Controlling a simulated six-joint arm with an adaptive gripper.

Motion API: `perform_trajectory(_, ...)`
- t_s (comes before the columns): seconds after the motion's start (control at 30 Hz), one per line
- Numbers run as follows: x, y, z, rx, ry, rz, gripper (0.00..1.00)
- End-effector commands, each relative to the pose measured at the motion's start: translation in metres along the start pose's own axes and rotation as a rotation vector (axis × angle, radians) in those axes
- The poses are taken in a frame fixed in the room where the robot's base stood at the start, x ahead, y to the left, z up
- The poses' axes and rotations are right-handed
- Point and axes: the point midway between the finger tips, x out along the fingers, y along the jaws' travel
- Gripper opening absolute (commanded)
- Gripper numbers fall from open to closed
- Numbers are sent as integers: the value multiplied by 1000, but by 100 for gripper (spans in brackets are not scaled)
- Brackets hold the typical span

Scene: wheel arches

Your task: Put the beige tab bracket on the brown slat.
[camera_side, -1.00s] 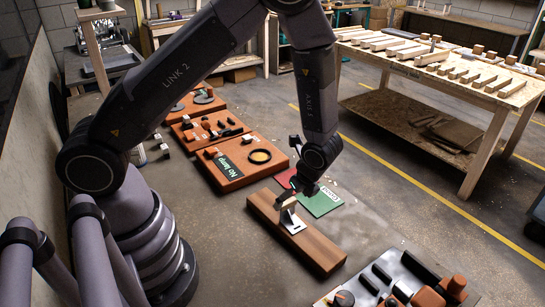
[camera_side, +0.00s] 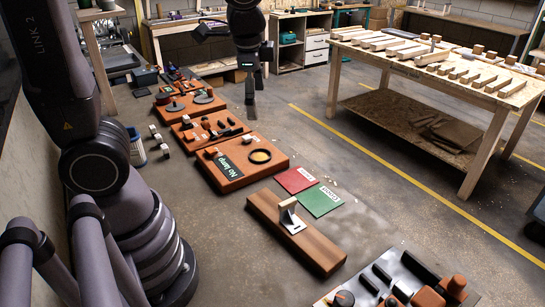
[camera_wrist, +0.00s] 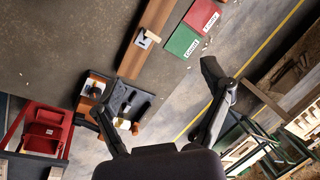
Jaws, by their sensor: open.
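The beige tab bracket (camera_side: 289,205) is on the brown slat (camera_side: 318,248), near the slat's middle. Its beige upper part stands above a pale flat foot with a dark mark. In the wrist view the bracket (camera_wrist: 147,38) also shows on the slat (camera_wrist: 133,61), near one of its long edges. My gripper (camera_side: 254,98) is open and empty, high above the floor and well behind the slat in the side view.
A red card (camera_side: 295,180) and a green card (camera_side: 319,201) lie behind the slat. An orange-brown board (camera_side: 226,180) with a black ring stands farther left. A dark tray (camera_side: 365,299) of parts is at the front right. A wooden workbench (camera_side: 470,95) stands at the back right.

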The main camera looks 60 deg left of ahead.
Motion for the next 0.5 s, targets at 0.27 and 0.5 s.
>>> perform_trajectory(0.27, -68, 26, 79, -561, 259, 17, 79)
perform_trajectory(0.5, -79, 43, 100, -730, 348, 42, 79)
